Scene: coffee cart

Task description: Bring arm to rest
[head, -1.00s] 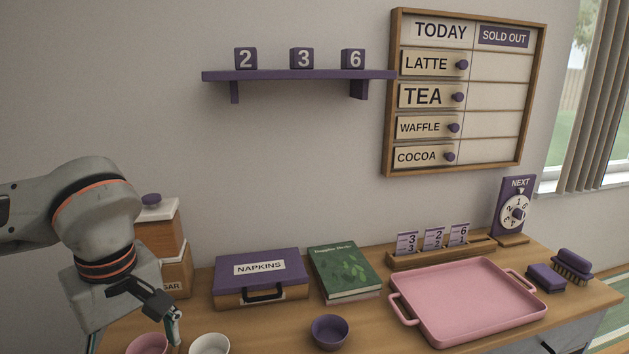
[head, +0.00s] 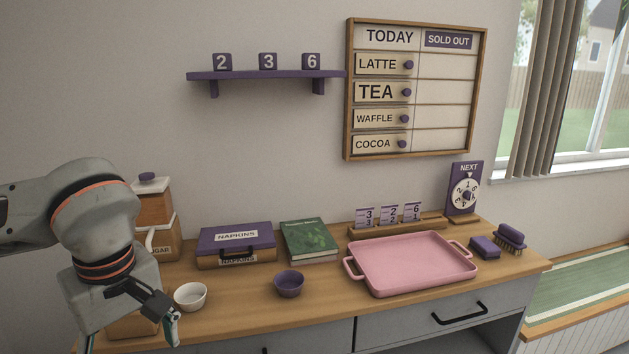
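My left arm comes in from the left in the head view. Its gripper (head: 132,332) points down at the lower left, in front of the counter's left end. One finger shows at its right side; the other is mostly cut off or hidden, so its opening is unclear. I see nothing held in it. The white bowl (head: 190,297) stands just right of the gripper, apart from it. My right arm and gripper are out of view.
The wooden counter (head: 330,298) holds a purple bowl (head: 289,284), a napkins box (head: 237,243), a green book (head: 309,240), a pink tray (head: 349,270), a card rack (head: 397,230) and a dial stand (head: 465,188). A sugar box (head: 160,238) stands behind my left arm.

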